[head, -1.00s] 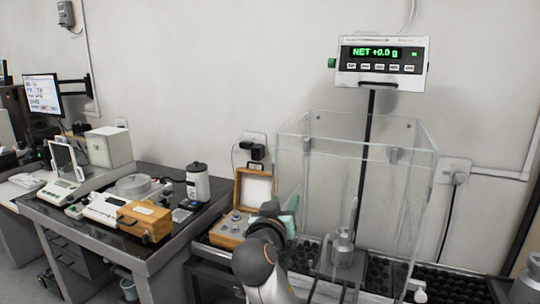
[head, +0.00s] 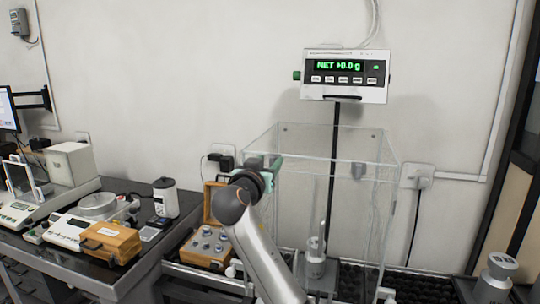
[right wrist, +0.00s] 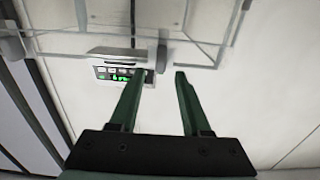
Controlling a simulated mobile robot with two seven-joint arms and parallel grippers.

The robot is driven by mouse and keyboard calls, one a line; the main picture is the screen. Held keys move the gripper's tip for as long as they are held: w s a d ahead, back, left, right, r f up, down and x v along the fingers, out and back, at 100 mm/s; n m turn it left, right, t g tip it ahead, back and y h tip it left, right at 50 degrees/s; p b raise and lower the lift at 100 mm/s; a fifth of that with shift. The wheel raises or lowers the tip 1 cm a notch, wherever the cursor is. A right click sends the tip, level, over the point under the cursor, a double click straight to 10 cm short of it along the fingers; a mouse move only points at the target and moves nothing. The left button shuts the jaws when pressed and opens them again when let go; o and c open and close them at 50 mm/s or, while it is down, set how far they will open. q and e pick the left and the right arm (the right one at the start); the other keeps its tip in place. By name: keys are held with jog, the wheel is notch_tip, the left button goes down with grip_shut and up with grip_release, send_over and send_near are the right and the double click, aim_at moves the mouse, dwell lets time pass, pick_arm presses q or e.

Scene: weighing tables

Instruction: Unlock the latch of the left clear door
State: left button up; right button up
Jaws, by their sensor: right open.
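The clear weighing enclosure (head: 377,215) stands under the display. My right gripper (head: 276,164) is at its upper left front, open, with green fingers. In the right wrist view, which is upside down, the open fingers (right wrist: 163,75) point toward the enclosure's top edge. A small grey latch (right wrist: 163,48), apparently the left door's, is close beyond the fingertips; contact cannot be told. In the head view my gripper hides it. Another grey latch (head: 358,170) shows on the right, and in the wrist view (right wrist: 11,46). My left gripper is not in view.
The weight display (head: 346,75) reads NET 0.0 g on a black pole. A metal weight (head: 315,262) stands inside the enclosure. An open wooden weight box (head: 207,247) is left of the enclosure. A black table (head: 110,270) with balances is at left.

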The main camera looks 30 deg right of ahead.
jog(key=shift+x, duration=0.9)
jog(key=shift+c, duration=0.2)
grip_shut()
jog(key=shift+f, duration=0.1)
